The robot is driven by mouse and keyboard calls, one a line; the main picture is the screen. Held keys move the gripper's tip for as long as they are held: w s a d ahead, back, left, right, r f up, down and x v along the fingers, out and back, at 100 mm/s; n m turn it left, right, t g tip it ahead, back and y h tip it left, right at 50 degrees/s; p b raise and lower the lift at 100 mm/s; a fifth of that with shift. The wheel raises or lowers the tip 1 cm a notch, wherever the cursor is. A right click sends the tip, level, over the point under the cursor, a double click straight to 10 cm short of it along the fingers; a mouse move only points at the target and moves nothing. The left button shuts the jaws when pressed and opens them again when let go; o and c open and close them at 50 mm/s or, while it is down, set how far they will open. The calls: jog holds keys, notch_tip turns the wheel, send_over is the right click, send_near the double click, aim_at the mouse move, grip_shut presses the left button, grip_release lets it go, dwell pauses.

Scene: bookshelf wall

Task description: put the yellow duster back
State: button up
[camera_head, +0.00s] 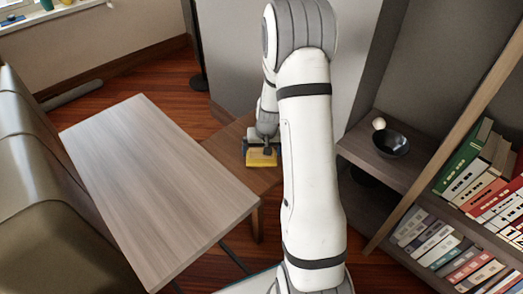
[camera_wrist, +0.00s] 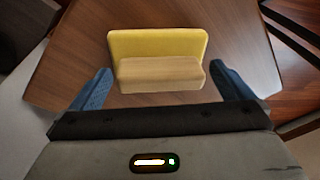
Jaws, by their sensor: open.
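The yellow duster (camera_wrist: 158,43) has a yellow pad and a pale wooden block (camera_wrist: 160,75) on its near side. It rests on a brown wooden table and lies between and just beyond the fingers in the wrist view. My gripper (camera_wrist: 161,90) is open, with a blue finger on each side and nothing visibly held. In the head view the duster (camera_head: 261,158) shows just below the end of my arm, on the small brown table (camera_head: 262,181).
A longer light wooden table (camera_head: 160,180) stands to the left, with a sofa (camera_head: 40,200) beyond it. At the right, a shelf (camera_head: 375,160) holds a dark bowl (camera_head: 390,143) and a white ball (camera_head: 379,123). Rows of books (camera_head: 465,175) fill the bookcase.

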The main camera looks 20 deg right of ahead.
aim_at(266, 162)
notch_tip(266, 162, up, 11)
jog(key=s+p, duration=0.2)
jog(key=p, duration=0.2)
jog(key=s+a+r+n, duration=0.1)
jog(key=s+a+r, duration=0.2)
jog(key=s, duration=0.4)
jog(key=s+a+r+n, duration=0.1)
jog(key=s+a+r, duration=0.3)
jog(key=s+r, duration=0.2)
jog(key=s+a+r+n+g, duration=0.1)
jog(key=s+a+r, duration=0.3)
jog(key=s, duration=0.6)
jog(key=shift+a+r, duration=0.25)
jog(key=shift+r, duration=0.5)
jog(key=shift+w, duration=0.1)
jog(key=shift+c, duration=0.6)
